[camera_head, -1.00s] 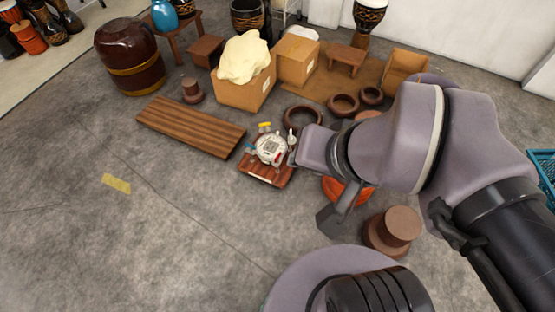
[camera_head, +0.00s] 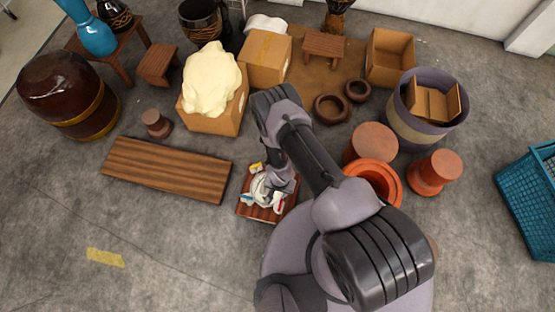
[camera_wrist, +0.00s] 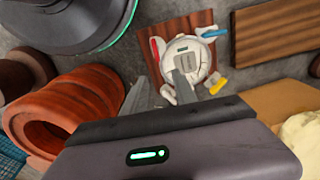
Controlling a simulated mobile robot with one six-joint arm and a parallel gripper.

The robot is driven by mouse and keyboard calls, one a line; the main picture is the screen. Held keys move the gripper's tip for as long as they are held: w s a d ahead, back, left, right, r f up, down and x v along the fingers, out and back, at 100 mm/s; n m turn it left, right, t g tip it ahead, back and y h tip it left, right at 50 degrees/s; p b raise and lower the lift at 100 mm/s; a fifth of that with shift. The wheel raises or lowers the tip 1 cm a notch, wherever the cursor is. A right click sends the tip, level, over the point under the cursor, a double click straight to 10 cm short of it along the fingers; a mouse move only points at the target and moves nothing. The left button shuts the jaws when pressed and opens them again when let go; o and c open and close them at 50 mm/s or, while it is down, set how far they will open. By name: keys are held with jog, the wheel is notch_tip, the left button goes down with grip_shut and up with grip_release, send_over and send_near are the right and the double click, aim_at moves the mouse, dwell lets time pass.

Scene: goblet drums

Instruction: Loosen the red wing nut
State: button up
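A round white device (camera_wrist: 190,58) lies on a small dark-red wooden board (camera_wrist: 177,27) on the floor. Around its rim are coloured pieces: a red one (camera_wrist: 154,48), probably the red wing nut, a blue one (camera_wrist: 211,33) and a yellow one (camera_wrist: 218,86). In the head view the red piece (camera_head: 279,204) is at the device's right front, beside my gripper. My gripper (camera_wrist: 161,76) is open, its two fingers apart, pointing at the device. The right finger overlaps the device's edge in the wrist view; I cannot tell if it touches. My arm hides part of the device in the head view.
A long wooden plank (camera_head: 168,168) lies left of the board. Orange-red round pots (camera_head: 376,183) stand to the right, with a large grey tub (camera_head: 427,135) behind. Boxes, one with cream cloth (camera_head: 211,82), stand behind. The floor at front left is clear.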

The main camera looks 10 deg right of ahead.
aim_at(280, 205)
jog(key=f+b, duration=0.3)
jog(key=f, duration=0.3)
jog(key=s+f+b, duration=0.1)
jog(key=f+b, duration=0.2)
jog(key=f, duration=0.3)
jog(key=f+b, duration=0.3)
jog(key=f, duration=0.3)
jog(key=shift+s+d+f, duration=0.2)
jog(key=shift+s+f, duration=0.05)
jog(key=shift+c, duration=0.4)
grip_shut()
